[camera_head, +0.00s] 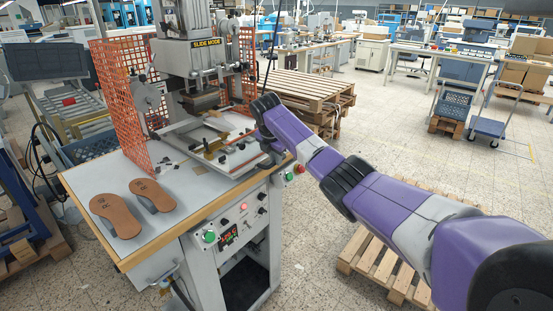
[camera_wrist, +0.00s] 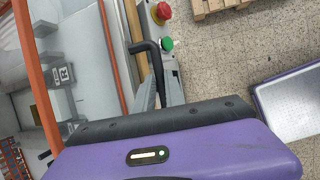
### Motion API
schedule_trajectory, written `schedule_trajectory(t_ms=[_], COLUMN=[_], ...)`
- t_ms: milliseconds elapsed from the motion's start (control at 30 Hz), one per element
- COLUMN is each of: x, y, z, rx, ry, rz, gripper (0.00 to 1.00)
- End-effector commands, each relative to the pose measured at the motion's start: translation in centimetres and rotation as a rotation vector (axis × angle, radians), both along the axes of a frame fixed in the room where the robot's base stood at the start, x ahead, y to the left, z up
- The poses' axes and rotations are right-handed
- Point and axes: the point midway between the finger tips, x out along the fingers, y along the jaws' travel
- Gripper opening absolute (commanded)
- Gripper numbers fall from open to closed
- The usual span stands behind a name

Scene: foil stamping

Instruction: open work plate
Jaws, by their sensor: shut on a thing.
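The work plate (camera_head: 243,158) is a pale slide with brass-coloured and dark fittings, on the stamping press (camera_head: 190,50). It sticks out toward the front right from under the press head (camera_head: 202,98). My gripper (camera_head: 268,146) is at the plate's right front edge, low beside my purple arm. In the wrist view, a black bent handle (camera_wrist: 150,62) runs down behind my purple hand with its black edge.
Two brown shoe soles (camera_head: 119,214) lie on the table's left front. An orange mesh guard (camera_head: 118,95) stands left of the press. A red button (camera_wrist: 164,11) and a green button (camera_wrist: 167,44) are close to the handle. Pallets (camera_head: 310,95) stand behind.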

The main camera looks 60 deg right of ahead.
Motion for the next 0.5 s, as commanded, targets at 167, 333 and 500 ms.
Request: schedule_trajectory(t_ms=[167,333,500], x=[0.05,0.07,0.09], y=[0.06,0.06,0.05], z=[-0.05,-0.05,-0.05], rx=[0.001,0.000,0.000], ry=[0.001,0.000,0.000], rz=[0.001,0.001,0.001], gripper=[0.00,0.00,0.26])
